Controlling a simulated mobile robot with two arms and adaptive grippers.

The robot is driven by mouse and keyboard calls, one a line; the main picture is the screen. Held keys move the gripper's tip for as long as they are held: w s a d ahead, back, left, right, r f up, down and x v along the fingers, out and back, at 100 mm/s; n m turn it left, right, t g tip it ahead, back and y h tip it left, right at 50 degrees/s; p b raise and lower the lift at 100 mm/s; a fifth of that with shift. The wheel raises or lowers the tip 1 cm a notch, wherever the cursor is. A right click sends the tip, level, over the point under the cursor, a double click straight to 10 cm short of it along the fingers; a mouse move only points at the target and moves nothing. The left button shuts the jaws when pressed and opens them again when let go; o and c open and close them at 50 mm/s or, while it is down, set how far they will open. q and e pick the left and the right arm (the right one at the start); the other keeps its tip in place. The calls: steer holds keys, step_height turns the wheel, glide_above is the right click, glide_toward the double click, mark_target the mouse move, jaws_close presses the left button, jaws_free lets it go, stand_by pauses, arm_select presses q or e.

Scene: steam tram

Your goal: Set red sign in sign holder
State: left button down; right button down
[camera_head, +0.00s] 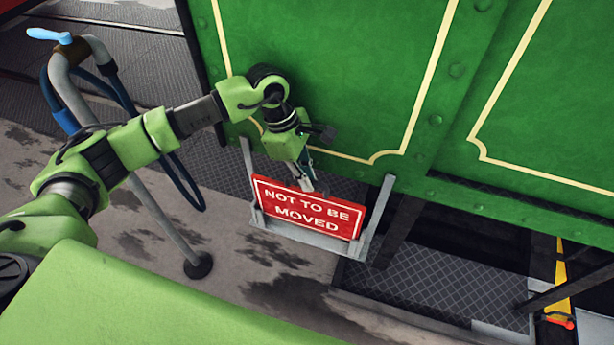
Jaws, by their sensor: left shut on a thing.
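The red sign (308,210) reads "NOT TO BE MOVED" in white letters. It stands between the side arms of the grey sign holder (375,222), with its lower edge at the holder's bottom bar. It is tilted down to the right, and I cannot tell whether it is fully seated. My right gripper is not in view.
The green riveted tram side (330,80) stands right behind the holder. A grey standpipe (165,215) with dark blue hoses rises at the left, near my left arm. A dark treadplate step (430,285) lies below right. Stained ground is open below the holder.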

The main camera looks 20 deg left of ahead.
arm_select(q)
steer(key=shift+f, duration=0.3)
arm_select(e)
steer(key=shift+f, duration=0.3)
